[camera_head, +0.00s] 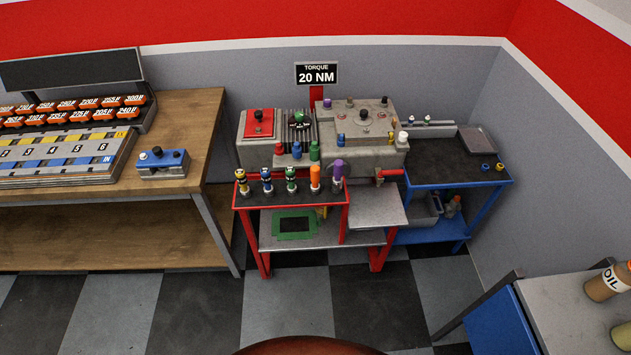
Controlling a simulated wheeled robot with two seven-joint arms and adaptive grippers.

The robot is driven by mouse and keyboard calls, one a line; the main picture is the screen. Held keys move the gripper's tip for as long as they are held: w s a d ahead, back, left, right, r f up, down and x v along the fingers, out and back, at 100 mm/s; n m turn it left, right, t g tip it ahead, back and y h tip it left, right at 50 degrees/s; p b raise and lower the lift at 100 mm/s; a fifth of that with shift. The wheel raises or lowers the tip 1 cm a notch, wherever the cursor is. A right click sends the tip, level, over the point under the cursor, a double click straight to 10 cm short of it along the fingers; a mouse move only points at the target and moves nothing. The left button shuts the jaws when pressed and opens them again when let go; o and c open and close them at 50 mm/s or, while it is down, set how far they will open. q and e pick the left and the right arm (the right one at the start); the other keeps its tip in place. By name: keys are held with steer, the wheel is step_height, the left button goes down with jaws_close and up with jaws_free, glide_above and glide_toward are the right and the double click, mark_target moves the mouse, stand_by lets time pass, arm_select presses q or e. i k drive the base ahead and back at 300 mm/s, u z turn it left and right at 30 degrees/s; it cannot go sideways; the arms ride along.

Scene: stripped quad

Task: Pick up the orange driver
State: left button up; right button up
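The orange driver (315,176) stands upright on the small red-framed stand (250,194) in the middle of the view. It is in a row of drivers, between the green-banded one (291,179) and the purple one (338,172). Its lower end is small and hard to make out. Neither of my grippers is in view, so nothing is seen touching the driver.
A grey machine block (372,156) with knobs stands behind the row. A blue-framed cart (475,176) is at right, and a wooden bench (200,110) at left. A grey-topped table (560,310) is at lower right. The checkered floor (285,305) in front is clear.

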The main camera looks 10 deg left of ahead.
mark_target(314, 170)
steer(key=k, duration=0.5)
steer(key=u, duration=0.45)
steer(key=i, duration=1.1)
steer(key=z, duration=0.85)
